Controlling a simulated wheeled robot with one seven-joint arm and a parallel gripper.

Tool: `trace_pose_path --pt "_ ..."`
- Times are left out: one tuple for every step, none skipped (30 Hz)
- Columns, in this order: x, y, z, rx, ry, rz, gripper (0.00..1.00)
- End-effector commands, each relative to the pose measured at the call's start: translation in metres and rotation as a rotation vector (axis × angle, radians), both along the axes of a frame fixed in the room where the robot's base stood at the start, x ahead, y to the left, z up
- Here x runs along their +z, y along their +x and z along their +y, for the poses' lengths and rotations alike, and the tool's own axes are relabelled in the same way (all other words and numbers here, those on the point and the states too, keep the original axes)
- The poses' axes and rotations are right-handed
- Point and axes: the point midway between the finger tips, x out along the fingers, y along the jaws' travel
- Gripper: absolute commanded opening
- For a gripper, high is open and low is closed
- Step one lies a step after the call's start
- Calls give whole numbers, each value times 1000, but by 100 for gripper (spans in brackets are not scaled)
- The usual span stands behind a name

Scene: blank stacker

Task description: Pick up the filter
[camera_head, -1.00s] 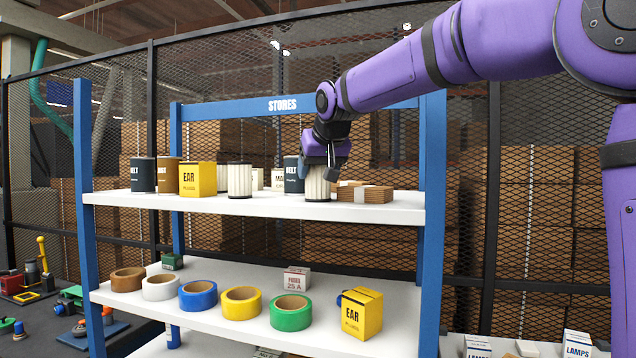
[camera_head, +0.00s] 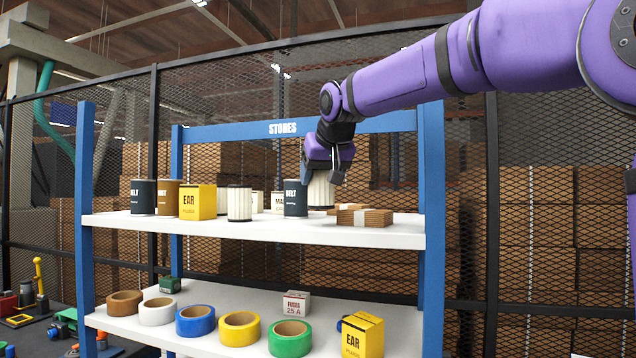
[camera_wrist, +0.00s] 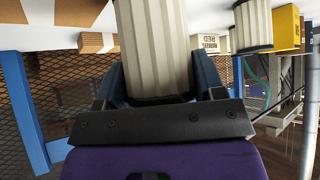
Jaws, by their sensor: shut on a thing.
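A white pleated cylindrical filter (camera_head: 320,194) is held at the right part of the upper shelf (camera_head: 260,228). My gripper (camera_head: 322,176) comes from above and is shut on it. The filter's bottom appears a little above the shelf surface. In the wrist view the filter (camera_wrist: 155,45) stands between the two dark blue fingers, its end hidden down in the jaws. Another similar filter (camera_head: 239,204) stands on the shelf to the left, and it also shows in the wrist view (camera_wrist: 253,25).
A dark BELT can (camera_head: 295,199) stands close left of the held filter. Brown flat packs (camera_head: 364,217) lie to its right. A yellow EAR box (camera_head: 197,202) and more cans stand at the left. Blue posts (camera_head: 431,200) frame the shelf.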

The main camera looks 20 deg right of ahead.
Motion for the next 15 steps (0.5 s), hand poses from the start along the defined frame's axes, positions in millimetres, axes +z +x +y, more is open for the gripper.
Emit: trace_pose_path --pt "1 -8 0 1 0 -2 39" --pt "2 -13 0 1 1 -1 39" --pt "3 -21 0 1 2 -2 39" --pt "3 -27 0 1 1 -2 39" --pt "3 -33 0 1 0 -1 39" --pt "5 -43 0 1 1 -2 39" --pt "5 -50 0 0 1 -1 39" --pt "6 -58 0 0 1 -2 39" --pt "7 -67 0 0 0 -2 39" --pt "7 -74 0 0 0 -2 39" --pt "8 -81 1 1 1 -3 39" --pt "8 -89 1 1 1 -2 39" --pt "9 -95 1 0 1 -2 39" --pt "10 -101 1 0 1 -2 39" --pt "10 -107 1 0 0 0 39"
